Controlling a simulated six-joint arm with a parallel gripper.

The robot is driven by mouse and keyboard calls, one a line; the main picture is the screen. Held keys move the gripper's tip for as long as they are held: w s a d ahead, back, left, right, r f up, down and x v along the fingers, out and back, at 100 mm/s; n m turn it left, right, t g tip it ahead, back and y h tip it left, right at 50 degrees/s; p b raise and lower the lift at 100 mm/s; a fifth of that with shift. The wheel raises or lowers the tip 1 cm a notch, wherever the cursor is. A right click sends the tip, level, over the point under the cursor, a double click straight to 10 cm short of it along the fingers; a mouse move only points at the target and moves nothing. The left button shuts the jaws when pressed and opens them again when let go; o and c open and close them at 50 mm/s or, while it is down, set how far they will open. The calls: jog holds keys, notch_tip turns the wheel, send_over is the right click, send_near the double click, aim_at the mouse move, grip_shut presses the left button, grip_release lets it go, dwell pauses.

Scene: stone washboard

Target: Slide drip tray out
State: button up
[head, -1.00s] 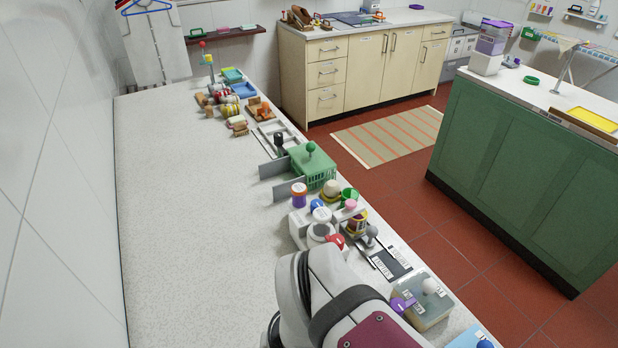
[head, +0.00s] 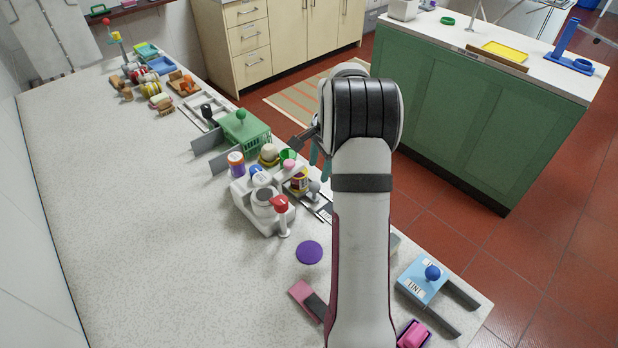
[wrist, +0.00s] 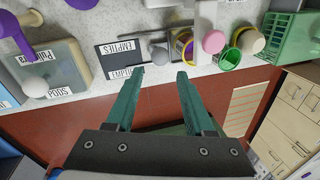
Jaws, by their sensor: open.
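The white machine (head: 246,203) with a red-topped lever stands on the counter in the head view. A grey round knob (head: 315,187) sticks out at its front, below a red-and-yellow container (head: 299,178); this looks like the drip tray's handle. In the wrist view the grey knob (wrist: 160,54) shows just beyond my fingertips, beside a dark panel labelled EMPTIES (wrist: 118,58). My gripper (wrist: 161,73) is open and empty, its teal fingers apart on either side of the knob in the picture. No contact shows. The tray's body is mostly hidden, and my arm covers most of the gripper in the head view.
A green basket (head: 241,131) and a green cup (wrist: 229,59) stand on one side of the knob. A box labelled PODS (wrist: 62,72) is on the other. A blue box (head: 421,279) sits near the counter's front edge. Open floor (head: 440,215) lies beyond that edge.

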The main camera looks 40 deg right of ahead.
aim_at(315, 184)
jog(key=f, duration=0.2)
jog(key=w+f, duration=0.1)
jog(key=f, duration=0.5)
jog(key=shift+w+d, duration=0.1)
jog(key=shift+w, duration=0.2)
jog(key=shift+c, duration=0.2)
grip_shut()
dwell(0.6)
